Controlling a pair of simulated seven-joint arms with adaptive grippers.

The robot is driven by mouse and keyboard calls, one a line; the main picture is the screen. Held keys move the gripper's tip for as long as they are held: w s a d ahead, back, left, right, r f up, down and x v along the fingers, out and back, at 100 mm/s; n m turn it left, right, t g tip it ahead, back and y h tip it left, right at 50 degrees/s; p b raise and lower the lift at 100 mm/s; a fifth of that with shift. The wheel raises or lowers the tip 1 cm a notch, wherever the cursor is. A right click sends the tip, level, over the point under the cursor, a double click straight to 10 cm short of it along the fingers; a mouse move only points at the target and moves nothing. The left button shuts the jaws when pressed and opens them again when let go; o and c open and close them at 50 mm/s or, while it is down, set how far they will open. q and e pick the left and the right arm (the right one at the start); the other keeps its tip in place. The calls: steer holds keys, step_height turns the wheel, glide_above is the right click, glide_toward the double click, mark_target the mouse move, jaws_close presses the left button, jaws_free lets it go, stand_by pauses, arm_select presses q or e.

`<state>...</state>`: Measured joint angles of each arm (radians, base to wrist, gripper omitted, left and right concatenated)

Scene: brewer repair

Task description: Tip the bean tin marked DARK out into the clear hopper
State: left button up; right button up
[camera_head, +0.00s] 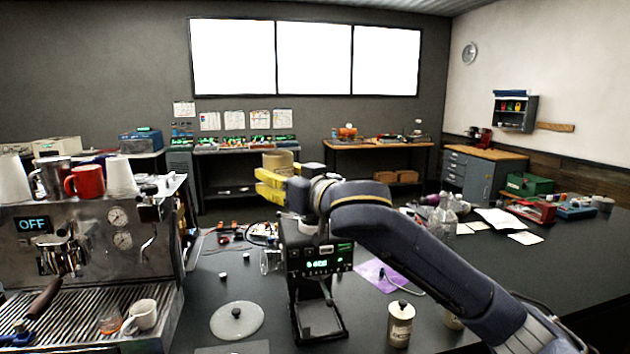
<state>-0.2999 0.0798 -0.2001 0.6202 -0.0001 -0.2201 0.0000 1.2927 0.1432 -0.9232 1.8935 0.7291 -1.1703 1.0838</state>
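My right gripper (272,186), with yellow fingers, is raised above the black grinder (318,262). It appears shut around a tan tin (279,162), whose upper part shows above the fingers. The tin's marking is not visible and its tilt is hard to tell. The clear hopper cannot be made out; my gripper and wrist cover the area over the grinder's top. A second tan tin (400,324), with a dark knob on its lid and an unreadable label, stands upright on the counter. Another tin (452,318) is partly hidden by my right arm. My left gripper is not in view.
A round translucent lid (237,320) lies on the counter left of the grinder. An espresso machine (85,250) with cups fills the left side. A purple mat (384,274) lies right of the grinder. Glass bottles (443,216) and papers (505,222) are farther right.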

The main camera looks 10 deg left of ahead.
mark_target(286, 162)
steer(key=shift+w, duration=0.1)
steer(key=shift+w+d+r+m+g, duration=0.25)
steer(key=shift+w+r+m+g, duration=0.1)
steer(key=shift+m, duration=0.55)
steer(key=shift+w+d+r+m+g+h, duration=0.1)
steer(key=shift+w+r+m+g+h, duration=0.1)
steer(key=shift+r+m, duration=0.3)
steer(key=shift+w+d+r+m+g+h, duration=0.1)
steer(key=shift+w+r+m+h, duration=0.15)
steer(key=shift+r, duration=0.3)
steer(key=shift+w+m, duration=0.1)
steer(key=shift+m, duration=0.15)
steer(key=shift+w+d+f+m+g, duration=0.25)
steer(key=shift+w+f+m, duration=0.15)
steer(key=shift+m, duration=0.2)
steer(key=m, duration=0.1)
steer(key=r+m+g, duration=0.1)
steer(key=w+m, duration=0.1)
steer(key=shift+d+r, duration=0.25)
steer(key=shift+f+m+g, duration=0.5)
steer(key=shift+m+g, duration=0.3)
steer(key=shift+m, duration=0.4)
